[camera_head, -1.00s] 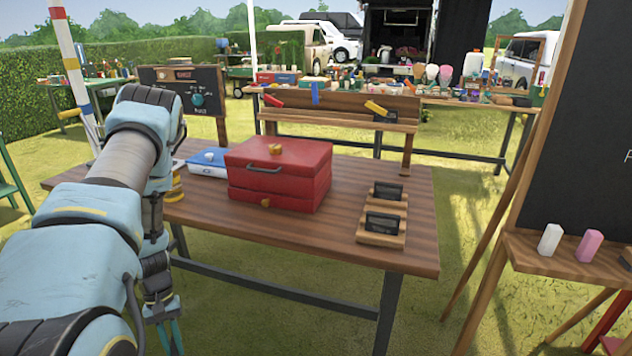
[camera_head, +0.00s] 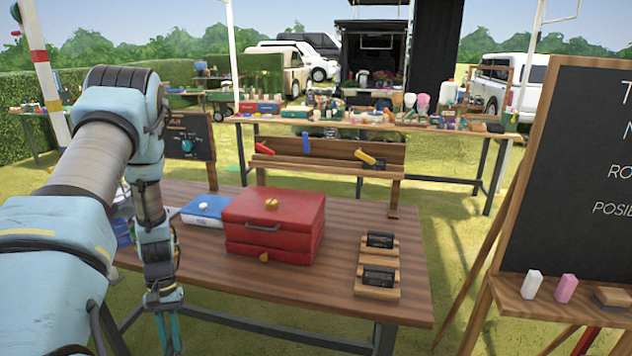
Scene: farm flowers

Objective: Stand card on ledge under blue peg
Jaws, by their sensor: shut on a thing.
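The wooden ledge (camera_head: 335,166) runs along the front of an upright board beyond the near table. A blue peg (camera_head: 305,145) is on the board, between a red peg (camera_head: 264,148) and a yellow peg (camera_head: 366,157). The ledge below the blue peg looks bare. A small dark card (camera_head: 380,163) is by the yellow peg. Two dark cards (camera_head: 380,241) (camera_head: 378,276) stand in wooden holders on the near table. My gripper (camera_head: 168,338) hangs down at the lower left, beyond the table's front edge. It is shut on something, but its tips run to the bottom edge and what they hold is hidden.
The near table (camera_head: 330,290) carries a red toolbox (camera_head: 273,225) and a blue-and-white box (camera_head: 206,209). A chalkboard easel (camera_head: 590,180) stands at the right, with chalks on its tray. A cluttered table (camera_head: 440,125) is behind the ledge. Grass lies between the near table and easel.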

